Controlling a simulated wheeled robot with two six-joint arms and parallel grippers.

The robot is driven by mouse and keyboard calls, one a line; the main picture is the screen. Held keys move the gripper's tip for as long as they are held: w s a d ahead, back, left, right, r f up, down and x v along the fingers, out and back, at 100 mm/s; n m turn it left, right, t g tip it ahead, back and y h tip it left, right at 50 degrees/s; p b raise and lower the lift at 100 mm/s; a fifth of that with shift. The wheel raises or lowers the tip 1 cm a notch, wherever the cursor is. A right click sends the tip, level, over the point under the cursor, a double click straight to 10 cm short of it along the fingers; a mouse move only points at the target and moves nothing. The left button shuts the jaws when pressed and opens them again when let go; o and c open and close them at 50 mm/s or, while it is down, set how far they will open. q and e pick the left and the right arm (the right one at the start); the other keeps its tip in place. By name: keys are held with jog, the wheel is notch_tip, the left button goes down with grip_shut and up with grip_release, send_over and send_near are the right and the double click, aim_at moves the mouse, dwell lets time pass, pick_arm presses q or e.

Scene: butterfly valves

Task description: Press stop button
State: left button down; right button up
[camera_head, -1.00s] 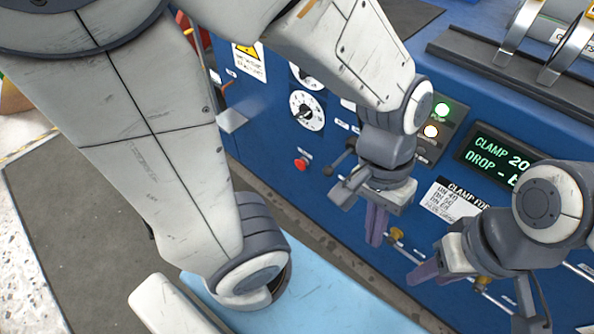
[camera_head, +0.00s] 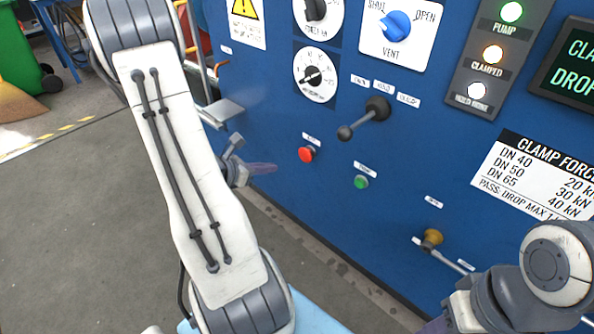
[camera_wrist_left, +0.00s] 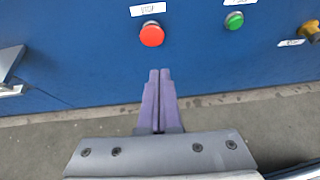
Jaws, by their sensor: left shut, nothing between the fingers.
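The red stop button (camera_head: 306,154) stands out from the blue panel under a small white label, and shows in full in the left wrist view (camera_wrist_left: 152,34). My left gripper (camera_head: 272,167) is just left of and slightly below it in the head view. In the left wrist view its purple fingers (camera_wrist_left: 159,72) are together, empty, and point up toward the button, with blue panel showing between. No contact shows. My right gripper (camera_head: 435,326) is at the lower right, mostly cut off by the picture's edge, so its jaw state is hidden.
A green button (camera_head: 361,182) is right of the red one, and a black lever (camera_head: 366,116) sticks out above. A yellow-brass knob (camera_head: 432,237) is lower right. A metal ledge (camera_head: 222,110) juts from the panel's left side. Open floor (camera_head: 70,220) lies left.

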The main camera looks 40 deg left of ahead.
pick_arm(q)
jog(key=shift+s+a+f+n+y, duration=0.2)
jog(key=shift+s+a+n+y, duration=0.1)
jog(key=shift+a, duration=0.2)
jog(key=shift+w, duration=0.1)
jog(key=b, duration=0.4)
send_near(304, 158)
notch_tip(304, 158, down, 4)
jog(key=w, duration=0.5)
jog(key=shift+d+r, duration=0.1)
jog(key=shift+r, duration=0.25)
jog(key=shift+w, duration=0.25)
jog(key=shift+w, duration=0.1)
